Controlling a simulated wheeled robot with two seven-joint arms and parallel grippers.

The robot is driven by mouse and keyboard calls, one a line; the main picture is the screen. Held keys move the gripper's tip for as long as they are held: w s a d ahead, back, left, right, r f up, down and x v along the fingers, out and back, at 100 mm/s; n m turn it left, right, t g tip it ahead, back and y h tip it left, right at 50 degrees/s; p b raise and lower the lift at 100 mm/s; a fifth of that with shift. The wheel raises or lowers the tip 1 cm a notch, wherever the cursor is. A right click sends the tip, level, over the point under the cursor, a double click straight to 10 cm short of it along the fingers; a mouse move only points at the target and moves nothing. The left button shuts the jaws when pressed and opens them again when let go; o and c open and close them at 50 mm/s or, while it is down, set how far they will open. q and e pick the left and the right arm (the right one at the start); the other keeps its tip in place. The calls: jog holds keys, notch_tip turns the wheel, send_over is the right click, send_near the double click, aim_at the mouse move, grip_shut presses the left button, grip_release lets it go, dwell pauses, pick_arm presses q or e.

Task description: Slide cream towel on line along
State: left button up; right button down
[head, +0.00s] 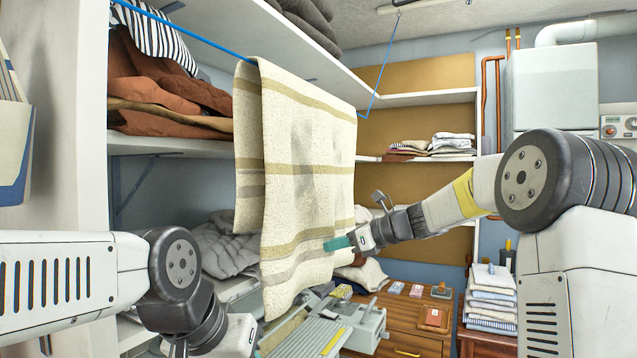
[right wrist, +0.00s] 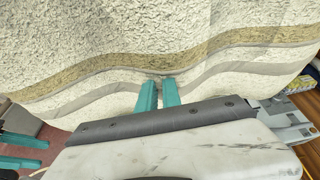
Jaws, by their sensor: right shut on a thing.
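The cream towel (head: 308,165), with tan and grey stripes, hangs folded over the blue line (head: 190,36). Its lower part fills the top of the right wrist view (right wrist: 130,45). My right gripper (head: 338,243) is at the towel's lower right. In the right wrist view its teal fingers (right wrist: 158,92) are close together, shut on the cloth near the grey stripe. My left arm is low at the left in the head view, its fingers out of frame. Two separated teal fingers of my left gripper (right wrist: 43,153) show at the left of the right wrist view, empty.
Shelves with brown cloths (head: 165,85) stand behind the line at left. A grey machine (head: 345,322) and a wooden table (head: 410,330) with small boxes are below the towel. Folded linens (head: 490,298) are stacked at right.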

aim_at(278, 270)
jog(key=shift+s+a, duration=0.3)
jog(key=shift+s, duration=0.4)
jog(key=shift+s+a, duration=0.3)
jog(key=shift+s, duration=0.4)
jog(key=shift+s+a, duration=0.3)
jog(key=shift+s, duration=0.4)
jog(key=shift+s+a, duration=0.4)
jog(key=shift+s, duration=0.5)
jog(key=shift+s+a, duration=0.35)
jog(key=shift+s, duration=0.6)
jog(key=shift+s+a, duration=0.4)
jog(key=shift+s, duration=0.5)
jog(key=shift+s+a, duration=0.4)
jog(key=shift+s, duration=0.55)
jog(key=shift+s+a, duration=0.35)
jog(key=shift+s, duration=0.55)
jog(key=shift+s+a, duration=0.4)
jog(key=shift+s, duration=0.55)
jog(key=shift+s+a, duration=0.4)
jog(key=shift+s, duration=0.5)
jog(key=shift+s+a, duration=0.35)
jog(key=shift+s, duration=0.6)
jog(key=shift+s+a, duration=0.4)
jog(key=shift+s, duration=0.5)
jog(key=s+a, duration=0.2)
jog(key=s, duration=0.3)
jog(key=shift+s, duration=0.3)
